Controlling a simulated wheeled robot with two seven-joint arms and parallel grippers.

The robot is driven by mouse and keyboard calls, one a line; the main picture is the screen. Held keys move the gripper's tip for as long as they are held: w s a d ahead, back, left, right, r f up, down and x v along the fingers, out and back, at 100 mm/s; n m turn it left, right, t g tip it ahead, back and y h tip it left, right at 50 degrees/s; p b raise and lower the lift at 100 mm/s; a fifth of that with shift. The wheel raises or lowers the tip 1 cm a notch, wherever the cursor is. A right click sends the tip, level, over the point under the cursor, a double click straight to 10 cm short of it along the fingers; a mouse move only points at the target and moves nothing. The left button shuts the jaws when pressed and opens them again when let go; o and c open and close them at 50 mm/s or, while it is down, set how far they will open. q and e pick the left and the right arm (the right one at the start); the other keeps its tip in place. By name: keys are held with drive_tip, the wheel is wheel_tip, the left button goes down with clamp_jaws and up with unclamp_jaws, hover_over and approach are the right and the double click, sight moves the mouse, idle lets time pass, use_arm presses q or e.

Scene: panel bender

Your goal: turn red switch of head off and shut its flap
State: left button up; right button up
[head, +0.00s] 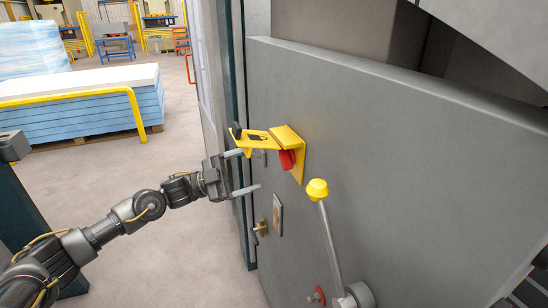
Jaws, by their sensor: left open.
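The red switch (287,160) sits on the grey machine panel, in a yellow housing (297,145). Its yellow flap (250,138) is up and sticks out from the panel to the left, above the switch. A dark tab stands at the flap's outer end. I cannot tell the switch's setting. My left gripper (247,171) is open and empty, left of the switch. Its upper finger is just below the flap; its lower finger is lower down. I cannot tell whether the upper finger touches the flap. My right gripper is not in view.
A lever with a yellow knob (317,189) rises from the panel right of and below the switch. A small red knob (317,296) is near its base. A latch (262,228) is below my gripper. A blue stack (84,113) with a yellow rail stands back left; the floor between is clear.

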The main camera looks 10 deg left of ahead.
sight(286, 157)
use_arm(q)
drive_tip(key=p+x, duration=0.2)
drive_tip(key=x, duration=0.5)
drive_tip(key=shift+w+d, duration=0.15)
drive_tip(key=shift+d, duration=0.2)
drive_tip(key=shift+r, duration=0.1)
drive_tip(key=c, duration=1)
